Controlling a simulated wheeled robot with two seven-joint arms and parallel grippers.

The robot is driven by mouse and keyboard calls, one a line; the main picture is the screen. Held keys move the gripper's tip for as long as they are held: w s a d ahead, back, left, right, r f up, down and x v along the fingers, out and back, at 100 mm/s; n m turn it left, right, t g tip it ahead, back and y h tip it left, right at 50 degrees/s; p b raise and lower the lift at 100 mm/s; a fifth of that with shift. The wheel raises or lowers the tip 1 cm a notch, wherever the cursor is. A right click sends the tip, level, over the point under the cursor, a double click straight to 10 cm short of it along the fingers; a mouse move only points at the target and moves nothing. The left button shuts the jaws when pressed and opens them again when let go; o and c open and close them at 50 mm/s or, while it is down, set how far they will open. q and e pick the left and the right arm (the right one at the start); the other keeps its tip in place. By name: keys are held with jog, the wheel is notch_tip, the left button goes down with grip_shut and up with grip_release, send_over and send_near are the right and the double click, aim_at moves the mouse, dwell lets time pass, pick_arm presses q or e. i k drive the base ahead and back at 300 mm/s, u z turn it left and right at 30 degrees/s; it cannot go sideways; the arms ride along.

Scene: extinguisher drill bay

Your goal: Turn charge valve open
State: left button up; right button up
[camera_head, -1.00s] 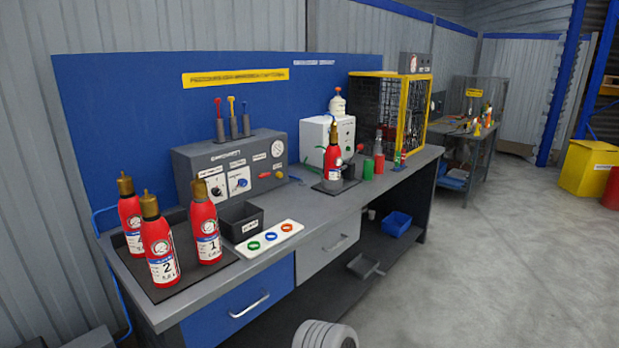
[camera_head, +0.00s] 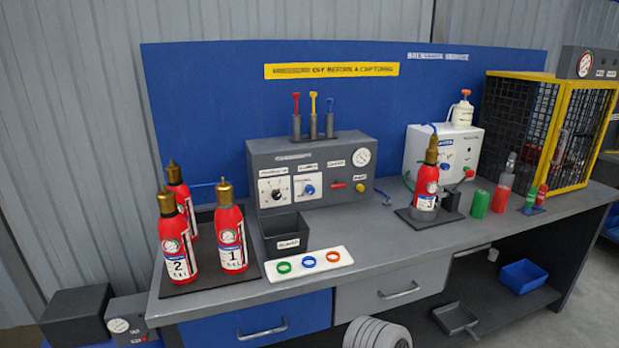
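A grey charging panel (camera_head: 262,152) stands on the bench against the blue backboard. Its front carries a black dial (camera_head: 278,195) on a white plate, a blue knob (camera_head: 309,190) on a white plate, a small red lever (camera_head: 337,185) lying about level, a yellow knob (camera_head: 360,188) and a round gauge (camera_head: 360,158). The labels above them are too blurred to read, so I cannot tell which control is the charge valve. Neither gripper is in view.
Extinguishers 1 (camera_head: 232,240) and 2 (camera_head: 177,245), with another behind, stand on a dark mat at left. A black bin (camera_head: 287,235) and ring tray (camera_head: 310,264) sit before the panel. Extinguisher 3 (camera_head: 425,190) stands right, near a white unit (camera_head: 422,145) and yellow-framed cage (camera_head: 545,135).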

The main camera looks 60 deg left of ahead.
aim_at(337, 184)
jog(key=u, duration=0.95)
jog(key=i, duration=0.8)
jog(key=u, duration=0.9)
